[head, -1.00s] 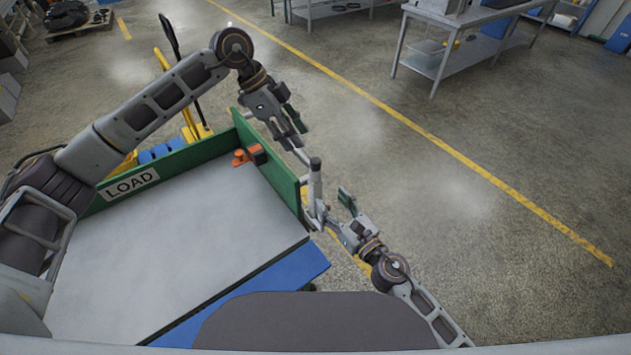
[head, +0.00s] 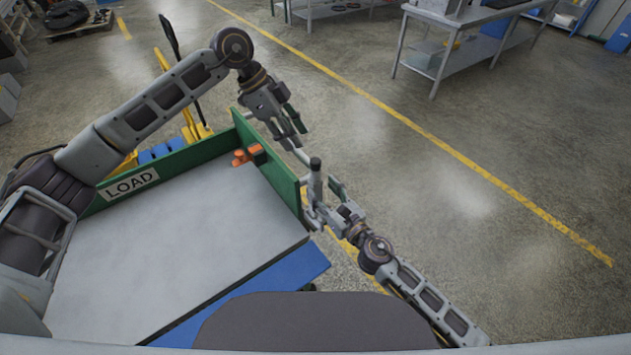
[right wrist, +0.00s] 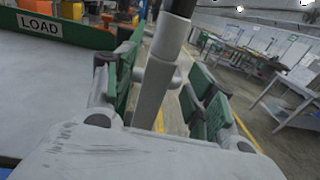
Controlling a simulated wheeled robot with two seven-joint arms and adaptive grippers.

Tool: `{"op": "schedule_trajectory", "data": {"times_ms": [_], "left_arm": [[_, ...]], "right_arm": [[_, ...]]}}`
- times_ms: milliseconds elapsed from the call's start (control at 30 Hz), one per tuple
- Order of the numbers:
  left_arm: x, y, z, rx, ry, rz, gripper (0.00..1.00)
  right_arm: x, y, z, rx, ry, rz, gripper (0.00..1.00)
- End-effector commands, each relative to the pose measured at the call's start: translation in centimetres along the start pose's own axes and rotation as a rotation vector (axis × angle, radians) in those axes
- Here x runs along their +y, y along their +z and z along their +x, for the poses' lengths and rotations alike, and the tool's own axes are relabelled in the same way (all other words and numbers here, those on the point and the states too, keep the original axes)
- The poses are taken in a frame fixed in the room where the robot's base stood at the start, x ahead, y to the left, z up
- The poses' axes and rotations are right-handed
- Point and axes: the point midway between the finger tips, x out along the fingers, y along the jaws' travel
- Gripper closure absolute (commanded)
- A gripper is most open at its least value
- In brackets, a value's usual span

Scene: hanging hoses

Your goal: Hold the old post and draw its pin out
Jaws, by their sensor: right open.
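The old post (head: 315,183), grey with a dark cap, stands upright at the cart's right corner. It also shows in the right wrist view (right wrist: 152,92), with its dark top at the upper edge. I cannot make out its pin for certain. My right gripper (head: 323,199) is open around the post; in the right wrist view its green-padded fingers (right wrist: 170,95) stand on either side of it, not closed on it. My left gripper (head: 294,137) is open and empty above the green board, up and left of the post; its fingers are apart.
The cart has a grey bed (head: 170,255), a green board marked LOAD (head: 131,184) and a blue edge (head: 262,290). An orange object (head: 246,155) sits in its far corner. A grey workbench (head: 450,40) stands far off. The floor to the right is clear.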

Motion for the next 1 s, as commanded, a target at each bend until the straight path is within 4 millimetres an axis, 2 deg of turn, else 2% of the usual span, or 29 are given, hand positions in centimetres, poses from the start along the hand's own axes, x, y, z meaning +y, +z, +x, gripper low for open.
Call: {"op": "schedule_trajectory", "data": {"times_ms": [500,1000], "left_arm": [[0.0,0.0,0.0,0.000,0.000,0.000,0.64],[0.0,0.0,0.0,0.000,0.000,0.000,0.64]], "right_arm": [[0.0,0.0,3.5,-0.001,0.000,0.000,0.45],[0.0,0.0,4.2,0.001,0.001,0.001,0.45]]}}
